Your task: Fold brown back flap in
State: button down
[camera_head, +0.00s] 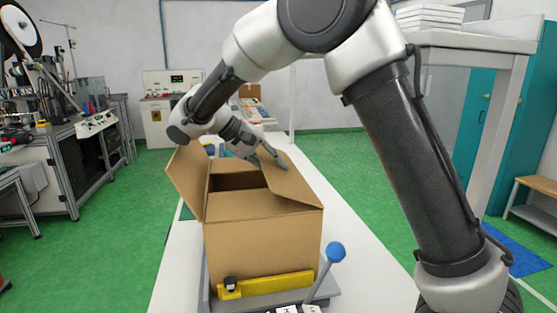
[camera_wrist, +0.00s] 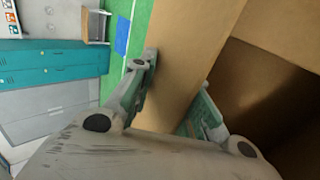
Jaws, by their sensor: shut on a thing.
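The brown carton (camera_head: 262,238) stands upright on the white table, its top partly open with a dark gap inside. Its left flap (camera_head: 186,183) stands up and leans outward. Its right flap (camera_head: 291,182) slopes over the right side of the opening. A brown panel (camera_head: 232,165) shows at the back of the opening; whether it is the back flap folded in, I cannot tell. My gripper (camera_head: 268,156) is at the far part of the right flap. In the wrist view, my gripper (camera_wrist: 172,103) has a finger on each side of this flap (camera_wrist: 190,45), shut on it.
The carton sits in a fixture with a yellow bar (camera_head: 265,285) and a blue-knobbed lever (camera_head: 336,252) at the front. The white table (camera_head: 357,255) is bare to the right. A shelf with stacked white boxes (camera_head: 430,17) stands at the right, and machinery (camera_head: 75,150) at the left.

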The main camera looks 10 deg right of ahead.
jog(key=shift+s+a+f, duration=0.1)
jog(key=shift+a+f, duration=0.1)
jog(key=shift+f, duration=0.7)
jog(key=c, duration=1.5)
grip_release()
jog(key=shift+c, duration=0.2)
jog(key=shift+r, duration=0.15)
jog(key=v, duration=1.1)
jog(key=shift+a+r, duration=0.25)
jog(key=shift+a, duration=0.1)
